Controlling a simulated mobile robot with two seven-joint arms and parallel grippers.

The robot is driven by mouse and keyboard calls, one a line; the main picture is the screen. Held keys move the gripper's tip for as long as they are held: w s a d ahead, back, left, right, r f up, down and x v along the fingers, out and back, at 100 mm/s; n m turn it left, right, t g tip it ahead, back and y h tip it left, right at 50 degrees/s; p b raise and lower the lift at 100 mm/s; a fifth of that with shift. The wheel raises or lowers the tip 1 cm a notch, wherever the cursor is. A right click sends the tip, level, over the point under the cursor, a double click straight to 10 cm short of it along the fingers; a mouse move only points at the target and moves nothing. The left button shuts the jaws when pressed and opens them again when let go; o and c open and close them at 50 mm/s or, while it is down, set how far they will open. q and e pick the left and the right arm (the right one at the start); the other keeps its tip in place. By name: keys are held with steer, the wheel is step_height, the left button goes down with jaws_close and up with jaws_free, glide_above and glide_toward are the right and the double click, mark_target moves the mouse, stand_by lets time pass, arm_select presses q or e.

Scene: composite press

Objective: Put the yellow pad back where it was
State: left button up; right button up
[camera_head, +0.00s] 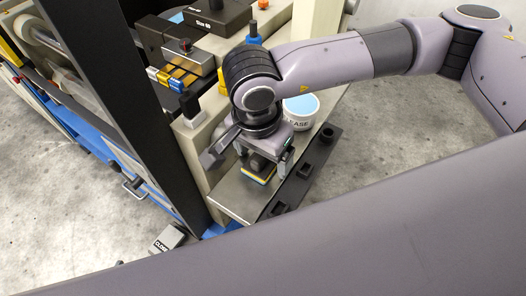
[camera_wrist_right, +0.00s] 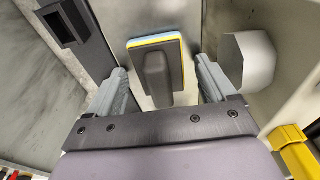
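The yellow pad (camera_head: 258,173) lies on a metal shelf at the front of the press, below my right gripper (camera_head: 265,160). In the right wrist view the pad (camera_wrist_right: 171,48) is a block with a dark grey top, a raised handle, and yellow and light blue layers at its edge. My right gripper's fingers (camera_wrist_right: 166,85) are wide apart, one on each side of the handle, with visible gaps to it. The gripper partly hides the pad in the head view. My left gripper is not in view.
A black rail with square sockets (camera_head: 300,172) runs along the shelf's outer edge. A dark press column (camera_head: 165,90) stands left.

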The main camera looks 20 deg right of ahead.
mark_target(258, 159)
steer(key=shift+r, duration=0.4)
step_height(258, 159, up, 11)
steer(key=s+a, duration=0.1)
steer(key=shift+r+b, duration=0.2)
steer(key=shift+b, duration=0.2)
steer(key=shift+s+a, duration=0.1)
steer(key=shift+a, duration=0.05)
